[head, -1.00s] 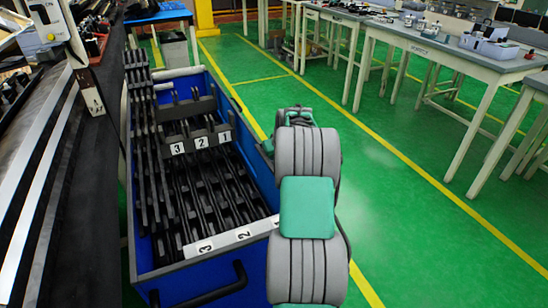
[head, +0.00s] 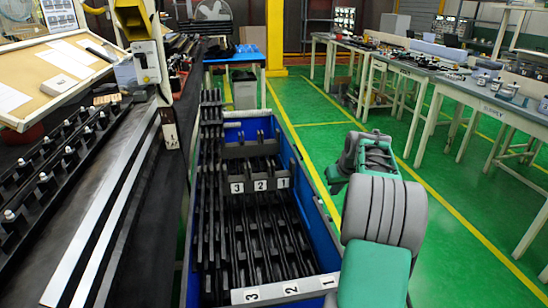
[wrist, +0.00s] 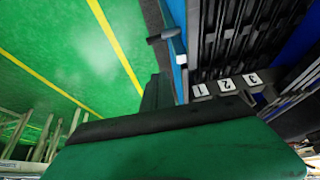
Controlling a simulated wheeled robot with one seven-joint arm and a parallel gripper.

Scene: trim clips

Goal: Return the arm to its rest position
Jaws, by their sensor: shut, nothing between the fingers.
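My arm (head: 378,225), with grey and green sections, rises at the lower right in the head view, to the right of the blue bin. Its far end is folded, and the fingers are hidden there. In the wrist view, a green body with a black edge fills the bottom, and the dark fingers of my gripper (wrist: 158,92) stick out above it. They are shut and hold nothing. Green floor and the bin's side lie beyond them.
The blue bin (head: 330,205) holds long black trim parts (head: 255,225) behind labels 3, 2 and 1. A dark workbench (head: 130,235) with metal rails runs along the left. White-legged tables (head: 450,85) stand at the right. Green floor (head: 465,215) between bin and tables is clear.

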